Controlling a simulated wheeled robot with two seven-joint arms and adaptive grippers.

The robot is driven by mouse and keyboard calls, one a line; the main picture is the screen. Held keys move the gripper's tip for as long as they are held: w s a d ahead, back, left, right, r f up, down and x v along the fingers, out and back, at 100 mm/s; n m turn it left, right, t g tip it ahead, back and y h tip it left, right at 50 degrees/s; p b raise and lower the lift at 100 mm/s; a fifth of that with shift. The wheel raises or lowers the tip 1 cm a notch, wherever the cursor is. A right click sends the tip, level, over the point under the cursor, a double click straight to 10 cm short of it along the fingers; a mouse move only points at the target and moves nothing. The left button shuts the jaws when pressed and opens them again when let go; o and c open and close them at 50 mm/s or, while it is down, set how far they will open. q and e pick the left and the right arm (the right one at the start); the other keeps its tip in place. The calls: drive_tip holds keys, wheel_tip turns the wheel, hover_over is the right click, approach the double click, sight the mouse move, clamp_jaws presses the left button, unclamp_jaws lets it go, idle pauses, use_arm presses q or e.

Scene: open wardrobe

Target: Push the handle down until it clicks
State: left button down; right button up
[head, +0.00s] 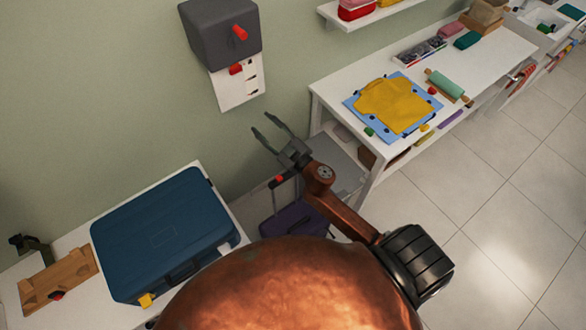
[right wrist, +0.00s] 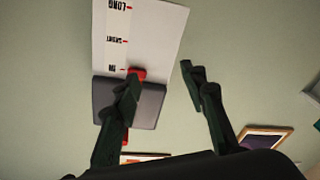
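A dark grey box (head: 220,38) is on the green wall, with a red knob (head: 240,32) sticking out of its front. Below it hangs a white panel (head: 240,90) with marks, and a second red part (head: 236,69) sits at its top. Which red part is the handle I cannot tell. My right gripper (head: 262,124) is open and empty, right of and below the panel. In the right wrist view the box (right wrist: 140,105) and lettered panel (right wrist: 150,35) lie beyond the right gripper (right wrist: 162,74), and one finger partly covers the red parts.
A closed blue suitcase (head: 165,235) lies on a white surface at the lower left, near a wooden board (head: 58,280). A white table (head: 325,92) with folded clothes (head: 393,103) stands at the right. The wall between box and gripper looks clear.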

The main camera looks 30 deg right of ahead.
drive_tip(key=s+a+n+g+y, duration=0.3)
drive_tip(key=a+n+g+y, duration=0.75)
drive_tip(key=a, duration=0.65)
wheel_tip(320, 180, down, 9)
drive_tip(key=s+n+g+h, duration=0.2)
drive_tip(key=n+g+h, duration=0.1)
drive_tip(key=n+h, duration=0.1)
drive_tip(key=d+f+g+h, duration=0.1)
drive_tip(key=d+f+h, duration=0.1)
drive_tip(key=d, duration=0.3)
drive_tip(key=d+f+m+g+h, duration=0.1)
drive_tip(key=d+f+h, duration=0.1)
drive_tip(key=d, duration=0.3)
drive_tip(key=s+d+f+g+h, duration=0.1)
drive_tip(key=d+f+g+h, duration=0.1)
drive_tip(key=d, duration=0.3)
drive_tip(key=shift+f+m+h+p, duration=0.4)
drive_tip(key=shift+f+h, duration=0.15)
drive_tip(key=shift+f, duration=0.1)
drive_tip(key=d+h, duration=0.1)
drive_tip(key=d, duration=0.1)
drive_tip(key=d+m+h, duration=0.1)
drive_tip(key=d, duration=0.2)
drive_tip(key=d+g+h, duration=0.1)
drive_tip(key=d, duration=0.2)
drive_tip(key=shift+s+m, duration=0.35)
drive_tip(key=shift+d+f, duration=0.25)
drive_tip(key=shift+f+p, duration=0.6)
drive_tip(key=shift+f, duration=2.95)
